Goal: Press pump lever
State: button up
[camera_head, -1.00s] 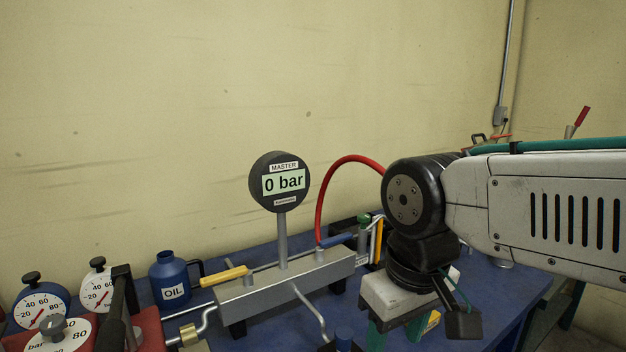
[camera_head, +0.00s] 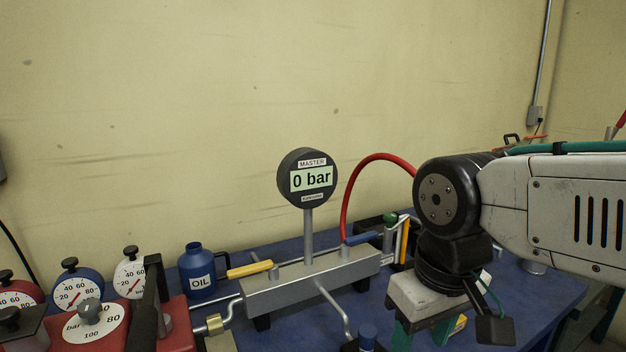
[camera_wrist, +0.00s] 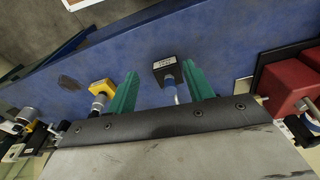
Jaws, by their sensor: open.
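A black lever (camera_head: 150,312), which looks like the pump lever, stands over a red body (camera_head: 178,325) at the lower left of the head view. Its lower end is cut off by the frame. My gripper (camera_head: 421,340) is at the lower right of the head view, well to the right of the lever, its green fingers pointing down. In the wrist view my gripper (camera_wrist: 160,70) is open, fingers wide apart. A black labelled block (camera_wrist: 165,68) with a blue part shows between the fingers. It appears below them; I cannot tell how far.
A grey manifold (camera_head: 310,280) carries the master gauge (camera_head: 308,178), reading 0 bar, and yellow and blue handles. A red hose (camera_head: 350,190) arches behind. A blue oil can (camera_head: 198,272) and several dial gauges stand left. A yellow block (camera_wrist: 103,88) lies beside the left finger.

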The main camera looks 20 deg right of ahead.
grip_shut()
jog(key=w+a+r+n+g, duration=0.1)
jog(key=w+a+r+n, duration=0.25)
jog(key=a, duration=0.25)
jog(key=w+a+r+n+g+y, duration=0.1)
jog(key=w+a+r+n, duration=0.1)
jog(key=w+a+r, duration=0.3)
jog(key=w+a+r+n, duration=0.2)
jog(key=a+r+n, duration=0.1)
jog(key=a, duration=0.4)
jog(key=a+r+n+g+y, duration=0.1)
jog(key=a+r+n+g, duration=0.1)
jog(key=a+r+n, duration=0.8)
notch_tip(320, 180, up, 2)
jog(key=shift+s+r, duration=0.25)
jog(key=shift+s, duration=0.15)
jog(key=shift+a+n, duration=0.1)
jog(key=shift+n, duration=0.15)
